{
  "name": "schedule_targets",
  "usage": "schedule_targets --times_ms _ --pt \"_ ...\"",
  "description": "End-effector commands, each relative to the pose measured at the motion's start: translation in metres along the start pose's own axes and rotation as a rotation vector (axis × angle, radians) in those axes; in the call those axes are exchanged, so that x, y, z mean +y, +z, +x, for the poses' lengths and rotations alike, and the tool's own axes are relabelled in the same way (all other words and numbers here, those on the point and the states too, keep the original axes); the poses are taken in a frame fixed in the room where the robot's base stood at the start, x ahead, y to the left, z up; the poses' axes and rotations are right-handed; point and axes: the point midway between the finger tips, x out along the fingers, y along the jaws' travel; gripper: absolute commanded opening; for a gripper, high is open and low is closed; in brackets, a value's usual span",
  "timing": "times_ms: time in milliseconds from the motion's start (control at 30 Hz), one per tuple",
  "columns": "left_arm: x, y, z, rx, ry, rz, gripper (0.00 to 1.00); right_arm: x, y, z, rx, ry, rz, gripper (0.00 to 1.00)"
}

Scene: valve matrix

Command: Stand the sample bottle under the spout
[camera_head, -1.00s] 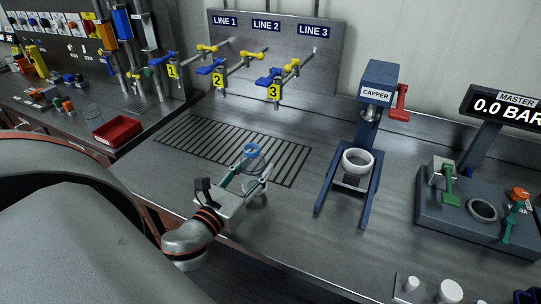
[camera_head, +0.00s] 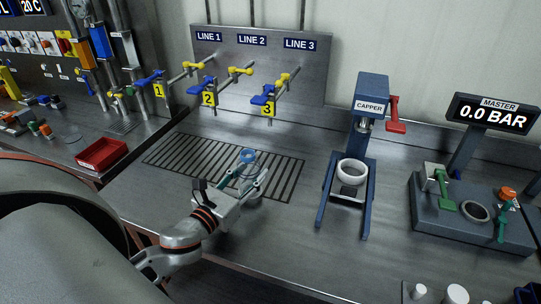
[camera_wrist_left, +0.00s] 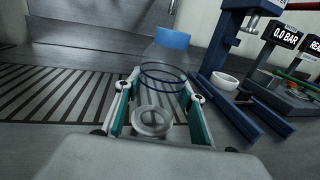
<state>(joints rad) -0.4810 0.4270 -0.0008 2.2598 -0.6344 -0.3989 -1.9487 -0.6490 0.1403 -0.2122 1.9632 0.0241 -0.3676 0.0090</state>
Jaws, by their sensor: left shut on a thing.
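The sample bottle (camera_head: 247,172) is clear with a blue band at its top. It is upright at the near edge of the slotted drain grate; I cannot tell whether its base touches. My left gripper (camera_head: 252,184) is shut on it from the near side. The left wrist view shows the clear bottle (camera_wrist_left: 166,58) between the fingers (camera_wrist_left: 160,92), its lower part seen through them. Three spouts stand out from the back panel behind the grate, tagged 1 (camera_head: 158,90), 2 (camera_head: 208,99) and 3 (camera_head: 268,109), all beyond the bottle. My right gripper is out of view.
The slotted grate (camera_head: 190,153) is bare left of the bottle. A blue capper (camera_head: 371,100) with a white ring stands to the right, then a gauge station (camera_head: 470,215). A red tray (camera_head: 101,153) lies on the left bench. Bare counter separates bottle and capper.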

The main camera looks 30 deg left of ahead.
Motion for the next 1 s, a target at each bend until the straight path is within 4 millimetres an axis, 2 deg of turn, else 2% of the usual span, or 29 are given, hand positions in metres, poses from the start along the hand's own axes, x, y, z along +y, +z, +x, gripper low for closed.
schedule_targets --times_ms 33,200,367,533,733,833,1000 --pt "0.000 0.003 0.012 -0.004 0.001 0.002 0.16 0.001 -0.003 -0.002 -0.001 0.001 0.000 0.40" --pt "0.000 0.002 0.046 -0.002 0.001 0.001 0.16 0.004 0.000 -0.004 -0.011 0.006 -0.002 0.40" --pt "0.000 0.000 0.064 0.000 0.001 0.001 0.16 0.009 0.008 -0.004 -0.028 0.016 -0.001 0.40" --pt "0.000 0.001 0.076 -0.001 0.001 0.001 0.16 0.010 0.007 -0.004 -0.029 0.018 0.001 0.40" --pt "0.000 0.001 0.109 -0.002 0.001 0.000 0.16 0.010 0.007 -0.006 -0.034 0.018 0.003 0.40" --pt "0.000 -0.013 0.108 0.003 0.002 -0.003 0.16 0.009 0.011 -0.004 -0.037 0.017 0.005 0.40" --pt "0.000 -0.016 0.107 0.001 0.001 0.001 0.16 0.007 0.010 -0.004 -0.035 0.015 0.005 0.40"
